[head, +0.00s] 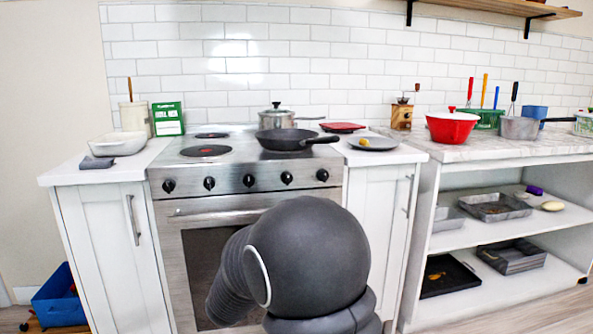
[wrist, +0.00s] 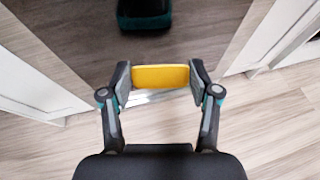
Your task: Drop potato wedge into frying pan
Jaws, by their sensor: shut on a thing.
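My gripper (wrist: 161,77) is shut on a yellow potato wedge (wrist: 160,76), held crosswise between the two fingertips in the wrist view. Below it are the dark oven front and wood floor. In the head view the gripper and wedge are hidden behind my dark arm. The black frying pan (head: 284,138) sits on the right part of the stove top, its handle pointing right toward the counter. It looks empty from here, though its inside shows only at a low angle. My gripper is apart from the pan.
A silver pot (head: 276,117) stands behind the pan. Right of the stove, a grey plate (head: 380,144) bears a small yellow piece (head: 364,142). A red pot (head: 452,128) stands farther right. A white dish (head: 117,145) is on the left counter. The oven handle (head: 230,211) juts forward.

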